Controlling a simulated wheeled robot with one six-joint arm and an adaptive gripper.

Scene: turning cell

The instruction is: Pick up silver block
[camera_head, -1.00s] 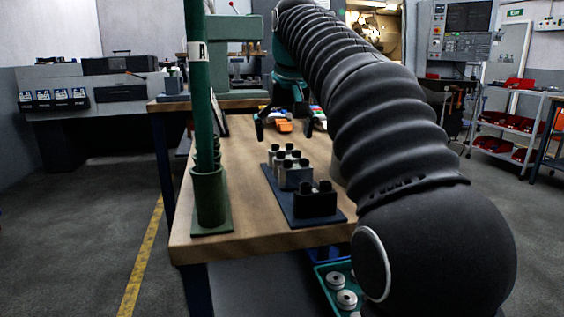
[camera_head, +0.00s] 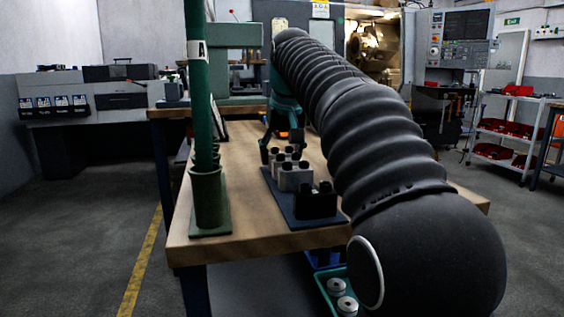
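A silver block (camera_head: 295,178) with dark round tops stands in the middle of a row on a dark base plate (camera_head: 298,221) on the wooden bench. A black block (camera_head: 316,203) stands in front of it, and another light grey block (camera_head: 278,161) stands behind. My gripper (camera_head: 281,147) points down at the far end of this row. Its dark fingers are apart, with the left one showing beside the rear block. The right finger is partly hidden by the blocks and my arm. I cannot tell whether the fingers touch any block.
A green upright tube (camera_head: 199,95) in a green holder (camera_head: 209,200) stands at the bench's left front. A teal bin (camera_head: 337,290) with round metal parts is below the bench's front edge (camera_head: 258,246). My arm covers the bench's right side.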

